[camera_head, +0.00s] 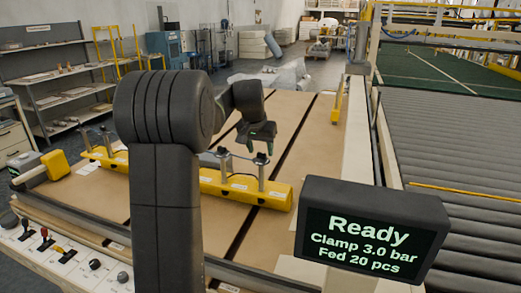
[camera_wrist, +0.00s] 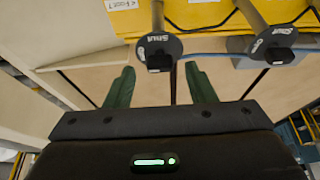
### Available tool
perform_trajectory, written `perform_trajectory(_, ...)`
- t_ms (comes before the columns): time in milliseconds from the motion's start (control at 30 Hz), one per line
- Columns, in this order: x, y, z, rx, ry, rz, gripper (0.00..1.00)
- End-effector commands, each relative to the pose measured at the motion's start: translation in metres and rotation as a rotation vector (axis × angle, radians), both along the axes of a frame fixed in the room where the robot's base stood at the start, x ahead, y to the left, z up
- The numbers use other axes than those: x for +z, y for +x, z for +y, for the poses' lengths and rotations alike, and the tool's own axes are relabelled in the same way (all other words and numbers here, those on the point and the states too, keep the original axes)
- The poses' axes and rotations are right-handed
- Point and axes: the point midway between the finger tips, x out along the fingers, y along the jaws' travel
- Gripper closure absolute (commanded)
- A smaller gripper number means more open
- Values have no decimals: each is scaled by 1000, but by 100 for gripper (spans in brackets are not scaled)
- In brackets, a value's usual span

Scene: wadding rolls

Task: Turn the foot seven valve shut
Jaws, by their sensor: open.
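My gripper (camera_wrist: 160,78) is open and empty, with its two dark green fingers spread apart. In the wrist view a black round valve knob (camera_wrist: 158,46) marked "Shut" is just beyond and between the fingertips, apart from them. A second such knob (camera_wrist: 272,46) is to its right. Both are on posts at a yellow beam (camera_wrist: 205,14). A white label (camera_wrist: 122,4) on the beam is cut off; its foot number is hard to read. In the head view my gripper (camera_head: 259,136) hangs close to the posts on the yellow beam (camera_head: 246,188); contact cannot be told there.
A blue hose (camera_wrist: 222,54) runs by the knobs. A display (camera_head: 370,234) reads "Ready, Clamp 3.0 bar, Fed 20 pcs". Another yellow beam part (camera_head: 112,160) with posts is at left. A lever panel (camera_head: 67,256) is front left; grey rollers (camera_head: 450,150) are at right.

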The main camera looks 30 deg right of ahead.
Motion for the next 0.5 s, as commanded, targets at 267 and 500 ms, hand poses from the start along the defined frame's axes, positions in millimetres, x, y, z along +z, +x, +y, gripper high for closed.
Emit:
perform_trajectory(267,-12,3,-4,0,-1,-1,50)
perform_trajectory(500,-12,3,-4,0,-1,-1,62)
